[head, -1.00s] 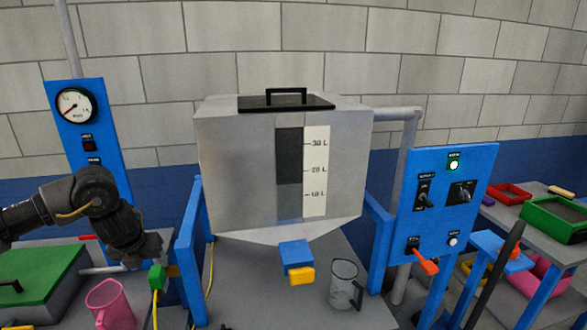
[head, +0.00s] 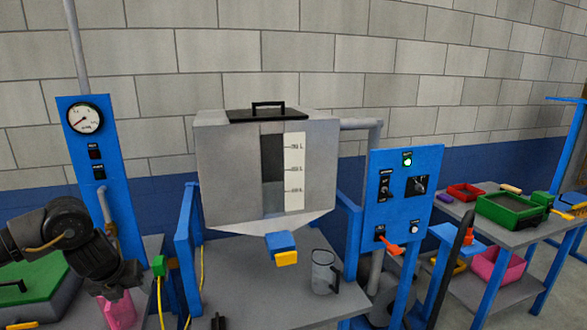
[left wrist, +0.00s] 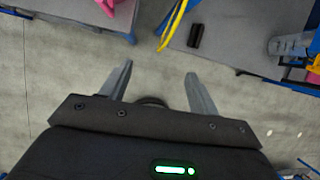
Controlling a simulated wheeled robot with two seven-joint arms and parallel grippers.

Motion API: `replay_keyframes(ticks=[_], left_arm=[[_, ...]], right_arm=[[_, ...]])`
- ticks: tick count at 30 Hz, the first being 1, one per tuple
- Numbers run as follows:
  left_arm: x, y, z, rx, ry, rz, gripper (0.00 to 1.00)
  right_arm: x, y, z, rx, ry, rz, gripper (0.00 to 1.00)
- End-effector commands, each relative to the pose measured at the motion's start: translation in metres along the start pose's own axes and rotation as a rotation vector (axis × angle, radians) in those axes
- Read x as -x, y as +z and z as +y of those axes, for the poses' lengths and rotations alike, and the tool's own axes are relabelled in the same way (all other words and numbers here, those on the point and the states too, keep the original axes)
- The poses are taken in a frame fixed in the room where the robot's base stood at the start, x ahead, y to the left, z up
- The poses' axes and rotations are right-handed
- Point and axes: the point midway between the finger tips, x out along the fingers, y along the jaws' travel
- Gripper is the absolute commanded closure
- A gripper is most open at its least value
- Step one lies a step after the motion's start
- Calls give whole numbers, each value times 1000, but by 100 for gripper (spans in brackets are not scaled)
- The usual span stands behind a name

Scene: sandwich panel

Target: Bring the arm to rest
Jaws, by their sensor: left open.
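My left arm (head: 62,228) comes in at the left edge of the head view, dark and bent, with its wrist hanging over the left table. In the left wrist view my left gripper (left wrist: 158,80) is open. Its two grey fingers stand well apart, with only bare floor seen between them. It touches nothing that I can see. In the head view the fingertips are hard to make out near the pink jug (head: 118,310), which the wrist partly covers. My right gripper does not show in either view.
A grey tank (head: 225,170) stands mid-scene above a table with a clear jug (head: 324,272). A gauge panel (head: 90,145) rises behind my left arm. A switch panel (head: 400,200) stands right of the tank. A green-lidded box (head: 35,280) is at lower left. Trays lie at right.

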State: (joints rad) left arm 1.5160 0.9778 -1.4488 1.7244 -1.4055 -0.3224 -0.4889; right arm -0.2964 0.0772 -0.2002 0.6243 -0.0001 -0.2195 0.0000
Motion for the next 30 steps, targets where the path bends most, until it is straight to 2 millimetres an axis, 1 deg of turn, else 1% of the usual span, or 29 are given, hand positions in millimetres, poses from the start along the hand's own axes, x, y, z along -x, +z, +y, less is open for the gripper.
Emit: replay_keyframes(ticks=[1, 4, 7, 11, 14, 15, 17, 18, 20, 21, 23, 24, 26, 27, 29, 30], left_arm=[[-9, -3, -10, 12, -19, 10, 39], [-24, -6, -27, 50, -58, 26, 39], [-44, -13, -46, 105, -106, 49, 39], [-76, -26, -77, 207, -186, 91, 39], [-107, -41, -104, 315, -255, 137, 39], [-123, -50, -116, 370, -285, 161, 39], [-149, -64, -134, 473, -332, 202, 39], [-170, -76, -147, 557, -365, 233, 39], [-204, -100, -162, 708, -407, 285, 39], [-228, -117, -169, 819, -428, 318, 39], [-265, -146, -173, 993, -445, 363, 39], [-290, -168, -170, 1114, -445, 388, 39], [-323, -201, -162, 1284, -432, 415, 39], [-344, -225, -154, 1391, -415, 425, 39], [-371, -262, -139, 1538, -378, 433, 39], [-388, -288, -127, 1630, -349, 433, 39]], right_arm=[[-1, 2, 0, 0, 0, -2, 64], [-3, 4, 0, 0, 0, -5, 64], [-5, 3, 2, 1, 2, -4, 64], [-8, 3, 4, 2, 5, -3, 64], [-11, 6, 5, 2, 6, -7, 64], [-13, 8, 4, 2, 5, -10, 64], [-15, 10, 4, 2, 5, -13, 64], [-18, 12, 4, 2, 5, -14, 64], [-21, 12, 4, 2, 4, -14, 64], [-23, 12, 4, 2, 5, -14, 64], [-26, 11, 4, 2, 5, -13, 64], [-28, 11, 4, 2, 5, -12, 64], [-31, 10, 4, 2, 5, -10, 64], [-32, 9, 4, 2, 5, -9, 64], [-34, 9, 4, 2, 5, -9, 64], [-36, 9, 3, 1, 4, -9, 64]])
